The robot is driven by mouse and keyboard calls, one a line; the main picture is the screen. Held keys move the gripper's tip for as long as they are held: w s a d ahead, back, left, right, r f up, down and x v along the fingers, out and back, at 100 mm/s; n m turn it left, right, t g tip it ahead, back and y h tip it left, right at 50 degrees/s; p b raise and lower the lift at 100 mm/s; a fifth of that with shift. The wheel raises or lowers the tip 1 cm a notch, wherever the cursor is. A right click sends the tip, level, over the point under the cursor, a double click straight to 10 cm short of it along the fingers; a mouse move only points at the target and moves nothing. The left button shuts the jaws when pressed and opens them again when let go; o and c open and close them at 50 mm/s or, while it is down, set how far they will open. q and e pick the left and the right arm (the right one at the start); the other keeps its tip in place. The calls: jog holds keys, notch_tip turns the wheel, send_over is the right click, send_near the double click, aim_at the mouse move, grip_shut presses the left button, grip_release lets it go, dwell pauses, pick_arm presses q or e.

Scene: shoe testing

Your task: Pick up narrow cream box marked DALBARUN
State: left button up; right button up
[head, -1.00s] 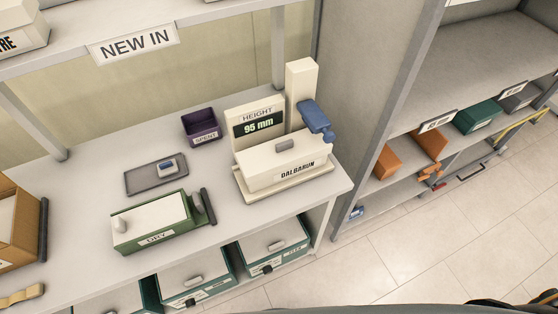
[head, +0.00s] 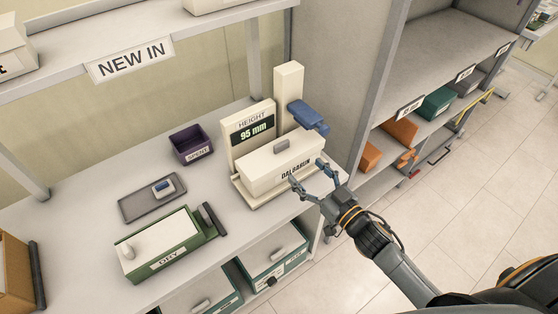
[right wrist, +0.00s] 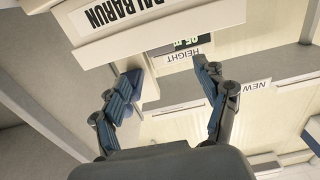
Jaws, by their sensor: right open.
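The narrow cream box marked DALBARUN (head: 278,173) sits on the base of the height gauge (head: 249,129), whose display reads 95 mm. In the right wrist view the box (right wrist: 135,22) shows upside down at the top, beyond the fingers. My right gripper (head: 308,171) is open and empty at the front right of the box, close to its labelled face. I cannot tell whether a fingertip touches it. In the right wrist view the fingers (right wrist: 155,78) are spread apart. My left gripper is not in view.
A blue slide (head: 308,116) juts from the gauge column above the box's right end. A green and white box (head: 165,245), a grey tray (head: 151,198) and a purple SPENT bin (head: 191,145) stand to the left. A shelf upright (head: 375,90) rises at right.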

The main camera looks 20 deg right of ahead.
aim_at(283, 148)
jog(key=x, duration=0.5)
jog(key=shift+w+p, duration=0.15)
jog(key=shift+p, duration=0.2)
jog(key=shift+w+a, duration=0.25)
jog(key=shift+w, duration=0.2)
jog(key=shift+w+a, duration=0.1)
jog(key=shift+w, duration=0.2)
jog(key=p+x, duration=0.1)
jog(key=x, duration=0.4)
jog(key=shift+f, duration=0.1)
jog(key=shift+s, duration=0.15)
jog(key=shift+c, duration=1.3)
grip_shut()
